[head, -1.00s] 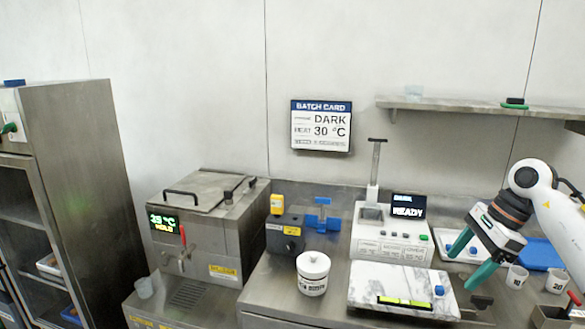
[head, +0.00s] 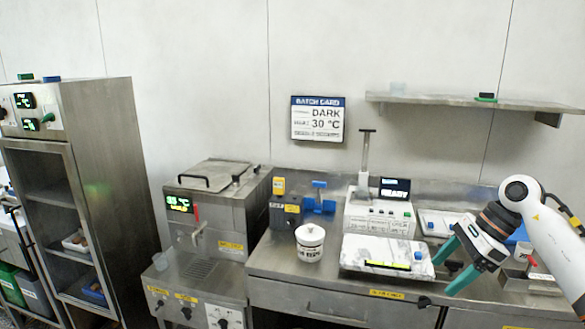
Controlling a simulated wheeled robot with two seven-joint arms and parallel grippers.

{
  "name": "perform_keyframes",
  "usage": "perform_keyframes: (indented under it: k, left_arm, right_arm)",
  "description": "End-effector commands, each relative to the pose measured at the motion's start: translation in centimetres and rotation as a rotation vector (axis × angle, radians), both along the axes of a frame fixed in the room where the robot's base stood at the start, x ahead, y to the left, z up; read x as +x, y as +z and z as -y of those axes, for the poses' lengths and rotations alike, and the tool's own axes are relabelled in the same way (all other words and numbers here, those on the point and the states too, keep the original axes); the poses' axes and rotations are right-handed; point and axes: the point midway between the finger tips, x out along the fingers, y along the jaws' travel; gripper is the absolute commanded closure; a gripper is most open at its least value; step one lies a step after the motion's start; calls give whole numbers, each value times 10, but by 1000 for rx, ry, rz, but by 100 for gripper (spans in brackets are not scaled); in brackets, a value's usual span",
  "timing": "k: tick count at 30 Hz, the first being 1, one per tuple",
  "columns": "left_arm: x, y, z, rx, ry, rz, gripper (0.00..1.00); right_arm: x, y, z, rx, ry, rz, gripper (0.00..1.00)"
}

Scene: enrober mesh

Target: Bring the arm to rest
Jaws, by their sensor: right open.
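My right arm (head: 541,219) is white and comes in from the right edge. My right gripper (head: 453,273) has teal fingers spread apart and points down and to the left. It is open and empty. In the picture it lies just right of the marble slab (head: 375,253), over the front right part of the steel counter. Its exact height above the counter cannot be told. My left gripper is out of view.
A white machine reading READY (head: 378,220) stands behind the slab. A steel melter (head: 215,212) and an open-front cabinet (head: 95,180) are further left. A wall shelf (head: 470,103) hangs above.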

Motion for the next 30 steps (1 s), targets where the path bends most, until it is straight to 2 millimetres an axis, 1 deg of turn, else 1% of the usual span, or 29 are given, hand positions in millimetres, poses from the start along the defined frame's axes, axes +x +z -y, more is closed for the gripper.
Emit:
perform_keyframes:
  k: [1,5,8,11,14,15,17,18,19,20,21,22,23,24,26,27,29,30]
  left_arm:
    - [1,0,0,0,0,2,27]
    - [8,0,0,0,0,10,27]
    - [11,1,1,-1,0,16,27]
    - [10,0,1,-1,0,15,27]
    - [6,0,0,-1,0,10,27]
    - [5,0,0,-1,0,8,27]
    - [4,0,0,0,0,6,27]
    - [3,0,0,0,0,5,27]
    - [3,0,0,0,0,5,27]
    - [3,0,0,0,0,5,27]
    - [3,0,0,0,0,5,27]
    - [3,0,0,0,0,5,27]
    - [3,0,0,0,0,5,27]
    - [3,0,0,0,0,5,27]
    - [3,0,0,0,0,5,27]
    - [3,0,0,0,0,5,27]
    - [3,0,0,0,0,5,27]
    - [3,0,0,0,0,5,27]
  right_arm:
    - [2,-8,-7,38,-10,-13,27]
    - [9,-27,-28,161,-59,-52,27]
    - [15,-48,-49,297,-123,-103,27]
    - [23,-73,-73,473,-227,-182,27]
    - [32,-105,-96,683,-383,-300,27]
    - [35,-122,-103,778,-468,-364,27]
    - [41,-153,-111,936,-635,-480,27]
    - [44,-182,-113,1050,-777,-576,27]
    - [45,-205,-112,1134,-895,-650,27]
    - [45,-227,-110,1206,-1008,-719,27]
    - [42,-256,-104,1287,-1153,-801,27]
    - [39,-278,-99,1337,-1255,-856,27]
    - [34,-299,-95,1381,-1353,-909,27]
    - [25,-328,-88,1430,-1482,-972,27]
    - [7,-370,-79,1487,-1666,-1057,27]
    - [-7,-396,-74,1517,-1785,-1107,27]
    - [-31,-435,-66,1551,-1963,-1172,27]
    - [-49,-460,-61,1567,-2078,-1212,27]
